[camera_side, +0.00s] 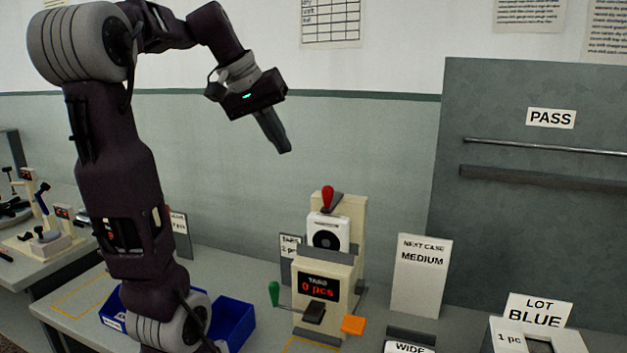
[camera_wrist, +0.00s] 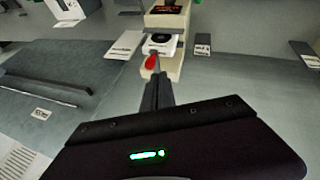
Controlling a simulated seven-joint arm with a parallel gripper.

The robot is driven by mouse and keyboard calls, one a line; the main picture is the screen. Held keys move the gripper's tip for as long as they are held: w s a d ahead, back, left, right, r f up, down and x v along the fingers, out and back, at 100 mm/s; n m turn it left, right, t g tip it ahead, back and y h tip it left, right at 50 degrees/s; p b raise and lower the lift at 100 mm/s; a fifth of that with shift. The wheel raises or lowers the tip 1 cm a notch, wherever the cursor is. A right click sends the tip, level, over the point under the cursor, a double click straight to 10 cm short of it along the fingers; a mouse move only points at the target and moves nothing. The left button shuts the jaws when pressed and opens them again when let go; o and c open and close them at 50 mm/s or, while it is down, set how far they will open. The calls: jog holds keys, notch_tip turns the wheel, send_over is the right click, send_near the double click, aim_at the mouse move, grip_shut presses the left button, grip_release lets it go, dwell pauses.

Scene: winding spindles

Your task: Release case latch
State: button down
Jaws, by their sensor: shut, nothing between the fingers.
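A cream winding machine (camera_side: 325,270) stands on the bench with a dark display reading "0 pcs". A white case (camera_side: 328,232) with a black round centre sits on its upper part; it also shows in the wrist view (camera_wrist: 160,43). A red-knobbed lever (camera_side: 328,198) stands upright above the case; its red knob shows in the wrist view (camera_wrist: 151,62). I cannot tell for sure which part is the latch. My gripper (camera_side: 284,148) is shut and empty, in the air above and left of the lever, touching nothing. Its fingers point toward the machine in the wrist view (camera_wrist: 157,88).
A green knob (camera_side: 274,293) and an orange paddle (camera_side: 353,325) stick out at the machine's sides. A "NEXT CASE MEDIUM" sign (camera_side: 420,275) stands to the right, near a "LOT BLUE" sign (camera_side: 536,310). A blue bin (camera_side: 233,322) sits left. A grey "PASS" panel (camera_side: 530,220) rises behind.

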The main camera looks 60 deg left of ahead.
jog(key=shift+s+a+r+n, duration=0.15)
jog(key=shift+a+r, duration=0.05)
jog(key=shift+a, duration=0.35)
jog(key=shift+s+a+r+n, duration=0.15)
jog(key=shift+a, duration=0.4)
jog(key=w+d+r+x, duration=0.1)
jog(key=w+x, duration=0.1)
jog(key=x, duration=1.1)
jog(key=shift+d, duration=0.45)
